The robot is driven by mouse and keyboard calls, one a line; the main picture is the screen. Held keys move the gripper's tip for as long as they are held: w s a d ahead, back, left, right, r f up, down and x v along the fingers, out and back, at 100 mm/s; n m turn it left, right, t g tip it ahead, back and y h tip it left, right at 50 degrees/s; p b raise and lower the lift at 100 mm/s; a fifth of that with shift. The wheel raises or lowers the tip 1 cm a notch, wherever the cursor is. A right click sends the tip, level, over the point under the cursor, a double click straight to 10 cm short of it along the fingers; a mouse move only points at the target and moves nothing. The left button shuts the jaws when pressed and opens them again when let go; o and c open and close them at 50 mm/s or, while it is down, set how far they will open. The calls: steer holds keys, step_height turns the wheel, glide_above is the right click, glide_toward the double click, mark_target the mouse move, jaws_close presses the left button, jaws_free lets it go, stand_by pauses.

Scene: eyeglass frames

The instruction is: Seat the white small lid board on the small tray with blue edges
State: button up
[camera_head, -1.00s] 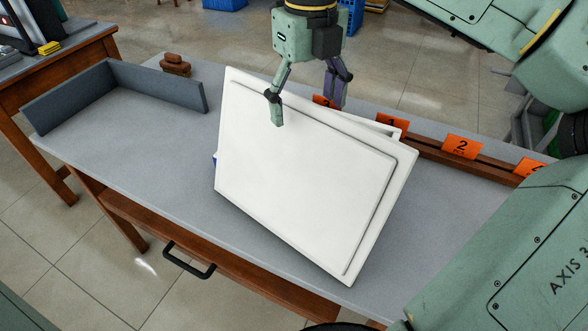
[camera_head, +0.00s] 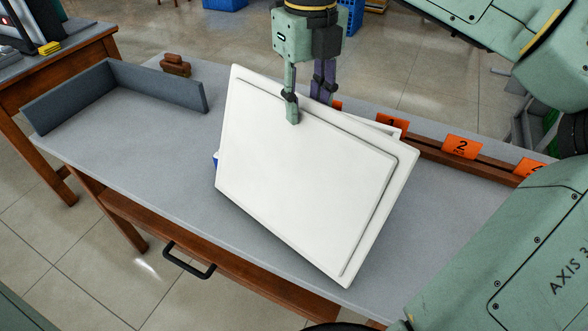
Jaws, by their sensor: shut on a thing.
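The white lid board (camera_head: 305,180) is a flat panel with a raised inner rectangle. It is tilted steeply, its broad face toward the camera, over the middle of the grey table. My gripper (camera_head: 305,108) is shut on its upper edge, one finger in front of the face and the other behind. A bit of blue (camera_head: 215,160) shows at the board's left edge, and a white corner (camera_head: 385,129) shows behind its upper right. These may belong to the tray with blue edges, which is mostly hidden. I cannot tell whether the board touches it.
A grey angled wall (camera_head: 150,85) stands at the table's left, near a brown object (camera_head: 175,65). A wooden rail with orange number cards (camera_head: 461,147) runs along the back right. The grey table (camera_head: 130,165) is clear at left. A black drawer handle (camera_head: 188,262) sticks out in front.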

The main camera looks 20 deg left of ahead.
jaws_close()
steer(key=shift+r, duration=0.1)
steer(key=shift+w+r+p, duration=0.1)
steer(key=shift+r+p, duration=1.6)
steer(key=shift+r, duration=0.25)
steer(key=shift+f, duration=0.1)
